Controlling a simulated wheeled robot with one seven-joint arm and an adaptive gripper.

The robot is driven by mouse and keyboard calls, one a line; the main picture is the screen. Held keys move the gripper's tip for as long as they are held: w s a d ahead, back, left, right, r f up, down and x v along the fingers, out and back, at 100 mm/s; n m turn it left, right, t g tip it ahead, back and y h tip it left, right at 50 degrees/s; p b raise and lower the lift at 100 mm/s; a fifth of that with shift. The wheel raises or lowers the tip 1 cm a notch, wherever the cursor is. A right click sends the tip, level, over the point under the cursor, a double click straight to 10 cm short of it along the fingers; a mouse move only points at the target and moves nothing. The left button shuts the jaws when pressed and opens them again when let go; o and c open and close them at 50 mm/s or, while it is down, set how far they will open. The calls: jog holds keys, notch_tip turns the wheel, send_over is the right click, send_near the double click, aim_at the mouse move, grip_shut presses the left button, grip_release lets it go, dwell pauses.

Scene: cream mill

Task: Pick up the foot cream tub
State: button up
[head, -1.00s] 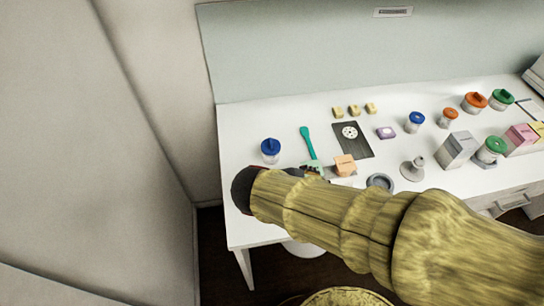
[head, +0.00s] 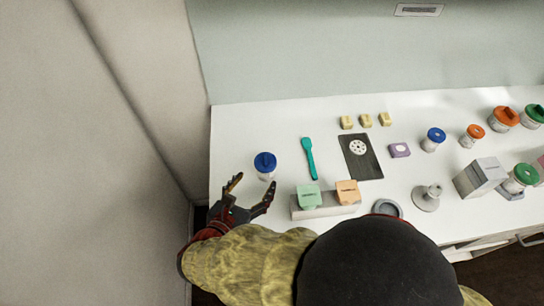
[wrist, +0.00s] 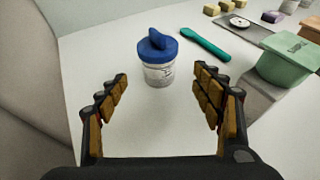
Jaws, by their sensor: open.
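A clear tub with a blue lid (head: 265,162) stands upright at the left end of the white table. It also shows in the wrist view (wrist: 159,55), just beyond the fingers and between their lines. I cannot read its label. My gripper (head: 254,183) is open and empty, its fingers spread on the near side of this tub; the wrist view shows both fingers (wrist: 161,80) apart from it. A green tub (head: 309,196) and a peach tub (head: 347,191) sit on a grey stand to the right. No label reads clearly as foot cream.
A teal spatula (head: 310,158) lies right of the blue-lidded tub. A dark plate (head: 361,168), a purple box (head: 399,150) and another blue-lidded tub (head: 433,140) are farther right. The wall stands close on the left. The table around the near tub is clear.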

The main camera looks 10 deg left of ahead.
aim_at(262, 176)
jog(key=shift+x, duration=0.85)
jog(key=w+f+b, duration=0.1)
jog(key=w, duration=0.1)
jog(key=w+d+f+b, duration=0.1)
jog(key=w+f, duration=0.1)
jog(key=shift+f+b, duration=0.15)
jog(key=shift+b, duration=0.25)
jog(key=shift+w+d+f, duration=0.1)
jog(key=shift+w+d, duration=0.05)
jog(key=shift+w, duration=0.3)
jog(key=c, duration=0.3)
jog(key=c, duration=1.1)
jog(key=shift+c, duration=0.6)
